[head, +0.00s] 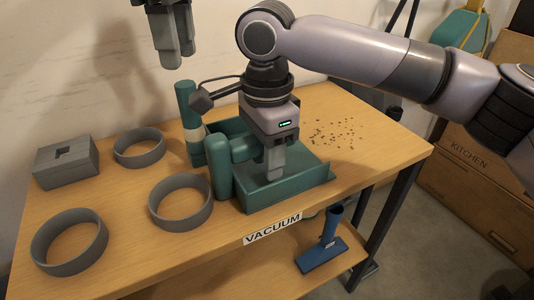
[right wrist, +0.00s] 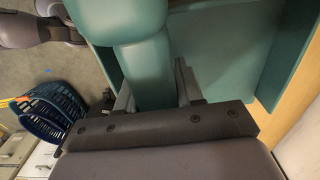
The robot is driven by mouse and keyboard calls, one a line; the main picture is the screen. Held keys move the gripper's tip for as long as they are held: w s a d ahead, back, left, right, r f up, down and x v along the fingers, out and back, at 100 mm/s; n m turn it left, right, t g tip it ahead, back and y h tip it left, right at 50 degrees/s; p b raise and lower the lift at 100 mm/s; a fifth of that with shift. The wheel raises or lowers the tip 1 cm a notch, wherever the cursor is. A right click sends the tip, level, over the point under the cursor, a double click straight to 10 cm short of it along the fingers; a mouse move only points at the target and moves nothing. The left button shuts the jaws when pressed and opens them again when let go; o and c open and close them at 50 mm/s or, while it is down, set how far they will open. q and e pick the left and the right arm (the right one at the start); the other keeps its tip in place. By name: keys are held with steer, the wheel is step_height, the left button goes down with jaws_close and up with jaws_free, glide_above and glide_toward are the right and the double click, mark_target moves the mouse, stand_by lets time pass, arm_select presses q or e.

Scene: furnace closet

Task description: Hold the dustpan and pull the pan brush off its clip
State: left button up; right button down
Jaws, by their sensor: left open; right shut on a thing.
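The green dustpan (head: 290,186) lies on the wooden table, its open tray towards the right. My right gripper (head: 275,170) reaches down over its left part. In the right wrist view its fingers (right wrist: 155,88) are shut around a green rod that looks like the dustpan handle (right wrist: 142,62). A thick green upright cylinder (head: 220,182) stands at the rod's left end. Behind it stands a slimmer green upright piece with a pale band (head: 188,105); I cannot tell if this is the pan brush. My left gripper (head: 175,60) is open and empty, above and behind it.
Several grey rings (head: 180,203) and a grey slotted block (head: 66,162) occupy the table's left. Dark crumbs (head: 338,133) lie right of the pan. A blue tool (head: 322,252) rests on the lower shelf. Cardboard boxes (head: 475,180) stand at the right.

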mark_target(184, 84)
stand_by(0.4)
arm_select(q)
steer(key=o, duration=0.3)
steer(key=m, duration=0.4)
steer(key=f+m, duration=0.1)
steer(key=m, duration=0.1)
steer(key=shift+s+a, duration=0.15)
steer(key=shift+a, duration=0.05)
steer(key=m+t+h, duration=0.1)
steer(key=m, duration=0.4)
steer(key=shift+s+a+m, duration=0.1)
steer(key=shift+s+m, duration=0.05)
steer(key=shift+m, duration=0.15)
steer(key=m, duration=0.5)
steer(key=shift+s+a+t, duration=0.15)
steer(key=shift+s+t, duration=0.1)
steer(key=shift+t, duration=0.05)
steer(key=m, duration=0.3)
steer(key=m+t+h, duration=0.1)
steer(key=m, duration=0.2)
steer(key=shift+s+a, duration=0.1)
steer(key=shift+s, duration=0.1)
steer(key=shift+x, duration=3.2)
